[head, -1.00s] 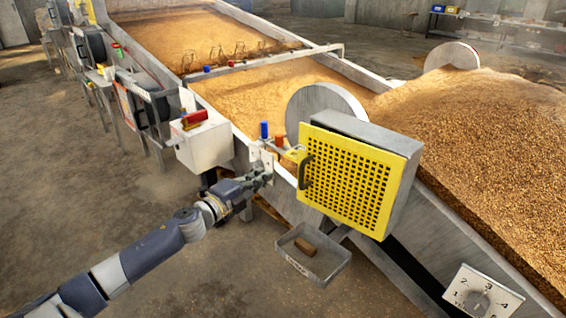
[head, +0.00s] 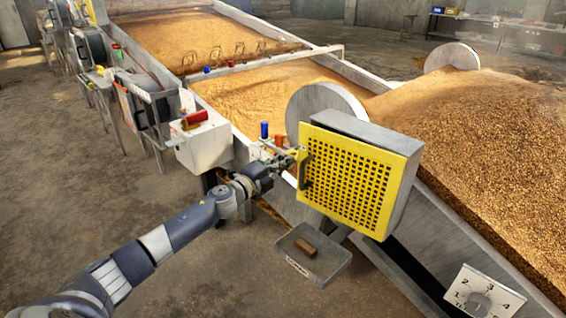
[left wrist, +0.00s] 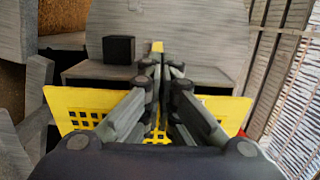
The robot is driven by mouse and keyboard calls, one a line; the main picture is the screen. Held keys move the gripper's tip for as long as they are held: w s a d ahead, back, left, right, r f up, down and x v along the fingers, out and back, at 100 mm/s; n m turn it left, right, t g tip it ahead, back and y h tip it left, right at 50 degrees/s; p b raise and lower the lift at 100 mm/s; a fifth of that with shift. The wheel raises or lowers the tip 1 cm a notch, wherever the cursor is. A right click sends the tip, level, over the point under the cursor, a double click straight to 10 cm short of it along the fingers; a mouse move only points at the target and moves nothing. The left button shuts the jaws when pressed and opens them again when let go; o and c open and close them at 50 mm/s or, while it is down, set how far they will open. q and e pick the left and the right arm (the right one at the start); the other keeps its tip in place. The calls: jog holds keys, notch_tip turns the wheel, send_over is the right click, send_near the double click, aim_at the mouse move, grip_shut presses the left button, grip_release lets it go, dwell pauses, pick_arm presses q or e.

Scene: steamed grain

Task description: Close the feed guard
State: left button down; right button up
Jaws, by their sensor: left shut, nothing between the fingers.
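The feed guard (head: 345,182) is a yellow perforated panel on the front of a grey box. A black handle (head: 305,171) stands at its left edge. In the left wrist view, part of the yellow panel (left wrist: 82,101) shows behind and below the fingers. My left gripper (head: 294,159) is at the guard's left edge, close to the handle's upper end. I cannot tell whether it touches the guard. In the left wrist view, my left gripper's fingers (left wrist: 162,62) are together, with nothing between them. My right gripper is out of view.
A white box with a red switch (head: 194,121) stands left of the gripper. Blue and orange knobs (head: 264,130) sit on the trough edge. A grey tray (head: 300,268) with a brown block hangs below the guard. A dial (head: 480,296) is at lower right. The left floor is clear.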

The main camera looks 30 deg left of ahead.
pick_arm(q)
jog(key=shift+w, duration=0.1)
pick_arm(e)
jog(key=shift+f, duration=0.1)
